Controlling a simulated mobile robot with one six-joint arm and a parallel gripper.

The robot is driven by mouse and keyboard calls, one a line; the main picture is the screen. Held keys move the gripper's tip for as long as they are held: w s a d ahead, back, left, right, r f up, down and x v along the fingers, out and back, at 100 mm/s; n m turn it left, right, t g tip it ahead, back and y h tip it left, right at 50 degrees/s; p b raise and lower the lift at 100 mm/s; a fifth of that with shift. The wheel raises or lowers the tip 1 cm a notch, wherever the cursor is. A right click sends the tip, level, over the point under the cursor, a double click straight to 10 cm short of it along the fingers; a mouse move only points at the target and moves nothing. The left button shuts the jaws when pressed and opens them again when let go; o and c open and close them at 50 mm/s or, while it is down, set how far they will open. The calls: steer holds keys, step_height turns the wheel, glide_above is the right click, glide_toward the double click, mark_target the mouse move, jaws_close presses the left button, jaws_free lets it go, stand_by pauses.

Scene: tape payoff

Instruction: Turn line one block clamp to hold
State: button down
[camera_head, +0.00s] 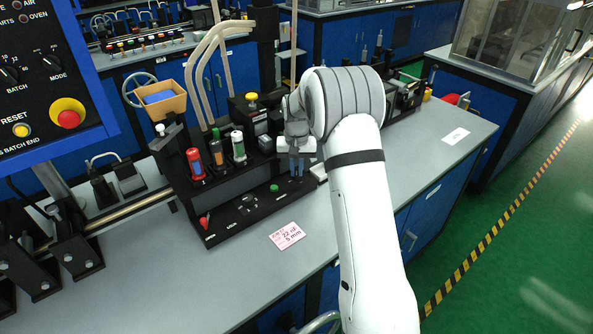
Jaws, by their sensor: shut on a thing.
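My gripper (297,168) points down at the right end of a black fixture (236,210) on the grey bench. Its jaws are shut on a small part there, which I take to be the line one block clamp; the jaws and arm hide it, so its turn position cannot be read. On the fixture, left of my gripper, stand a red-bodied cylinder (195,163), a dark cylinder with an orange band (216,152) and a white-and-green cylinder (238,147). A green button (274,188) and a red knob (204,221) are on the fixture's front.
A pink label card (287,235) lies in front of the fixture. A tan bin (160,100) stands behind it, left. A control panel (45,80) with a red stop button fills the upper left. Black brackets on a rail (125,211) are left. The bench right of my arm is mostly clear.

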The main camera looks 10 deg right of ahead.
mark_target(296, 171)
steer(key=n, duration=0.3)
steer(key=shift+n+b, duration=0.3)
steer(key=shift+b, duration=0.05)
steer(key=shift+n, duration=1.9)
steer(key=c, duration=1.5)
jaws_free()
step_height(296, 171, up, 7)
steer(key=shift+b, duration=0.5)
steer(key=shift+r, duration=0.4)
